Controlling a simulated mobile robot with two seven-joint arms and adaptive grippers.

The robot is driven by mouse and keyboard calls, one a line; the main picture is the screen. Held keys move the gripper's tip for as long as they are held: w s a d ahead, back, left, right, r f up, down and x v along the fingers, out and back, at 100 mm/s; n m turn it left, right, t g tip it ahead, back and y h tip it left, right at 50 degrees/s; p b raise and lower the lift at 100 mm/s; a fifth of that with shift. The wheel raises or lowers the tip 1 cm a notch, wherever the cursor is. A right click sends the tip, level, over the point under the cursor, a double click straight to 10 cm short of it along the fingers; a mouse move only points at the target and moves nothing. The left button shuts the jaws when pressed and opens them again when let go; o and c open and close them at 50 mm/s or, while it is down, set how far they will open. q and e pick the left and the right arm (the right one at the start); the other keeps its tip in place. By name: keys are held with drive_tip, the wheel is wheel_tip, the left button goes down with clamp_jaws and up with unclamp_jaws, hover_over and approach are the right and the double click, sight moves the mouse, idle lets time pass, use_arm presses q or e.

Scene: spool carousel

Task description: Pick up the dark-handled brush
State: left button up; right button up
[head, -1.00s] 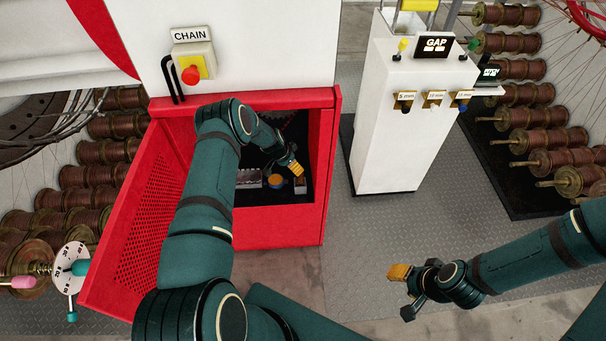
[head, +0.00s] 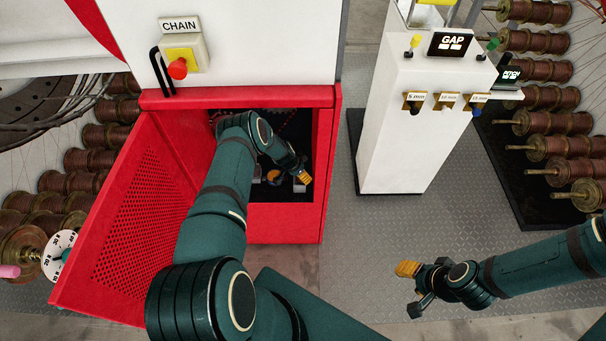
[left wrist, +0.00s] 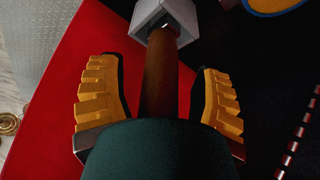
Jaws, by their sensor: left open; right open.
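In the left wrist view, a dark brown rod (left wrist: 160,75), which looks like the brush's handle, runs up the middle to a light grey block (left wrist: 166,20). My left gripper (left wrist: 160,95) is open, with one yellow finger on each side of the rod and a visible gap on both sides. In the head view my left gripper (head: 301,174) is inside the opening of the red cabinet (head: 285,222), and the handle cannot be made out there. The brush's bristles are not visible. My right gripper (head: 412,283) is open and empty above the floor at the right.
The cabinet's red perforated door (head: 150,230) stands open to the left. A round yellow-orange piece with a blue rim (left wrist: 276,4) lies near the grey block. A white GAP stand (head: 400,140) is to the right. Copper spools line both sides.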

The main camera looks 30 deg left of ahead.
use_arm(q)
drive_tip(key=shift+s+r, duration=0.1)
use_arm(e)
drive_tip(key=shift+s, duration=0.15)
use_arm(q)
clamp_jaws()
